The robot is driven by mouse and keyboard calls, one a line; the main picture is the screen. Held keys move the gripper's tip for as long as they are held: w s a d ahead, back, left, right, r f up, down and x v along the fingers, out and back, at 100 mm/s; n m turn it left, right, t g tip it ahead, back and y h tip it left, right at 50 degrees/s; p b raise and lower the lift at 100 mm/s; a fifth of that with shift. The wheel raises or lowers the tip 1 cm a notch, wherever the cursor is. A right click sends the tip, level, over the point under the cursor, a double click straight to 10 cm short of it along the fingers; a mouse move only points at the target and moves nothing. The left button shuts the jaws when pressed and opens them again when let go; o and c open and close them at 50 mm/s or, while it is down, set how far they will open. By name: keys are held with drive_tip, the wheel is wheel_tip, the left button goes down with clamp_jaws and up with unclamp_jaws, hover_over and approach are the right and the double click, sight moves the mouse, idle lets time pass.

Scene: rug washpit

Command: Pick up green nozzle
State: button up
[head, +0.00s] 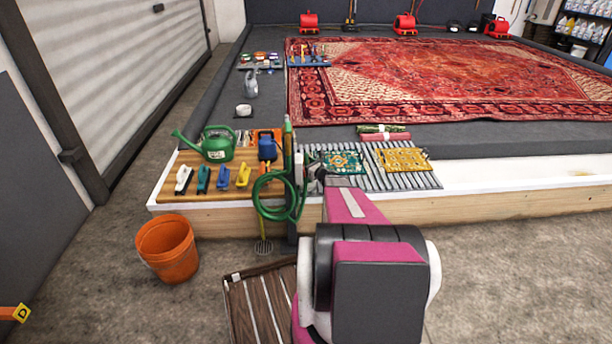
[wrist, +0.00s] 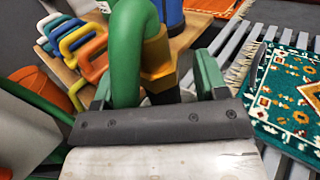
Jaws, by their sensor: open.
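A green upright piece, seemingly the green nozzle (head: 288,141), stands at the top of a dark post at the platform's front edge. A coiled green hose (head: 266,206) hangs below it. In the wrist view a thick curved green part (wrist: 128,52) fills the space near my jaws, beside a yellow-brown block (wrist: 156,58). I cannot tell whether this part is nozzle or hose. My gripper (wrist: 157,82) is open, with the green part appearing between its fingers; contact is unclear. In the head view my gripper (head: 309,178) is just right of the post, partly hidden by my arm.
A green watering can (head: 217,144) and several coloured brushes (head: 222,178) are left of the post. A blue container (head: 267,148) stands close behind it. Small rugs (head: 402,160) lie on grey slats to the right. An orange bucket (head: 167,248) stands on the floor.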

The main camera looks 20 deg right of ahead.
drive_tip(key=c, duration=1)
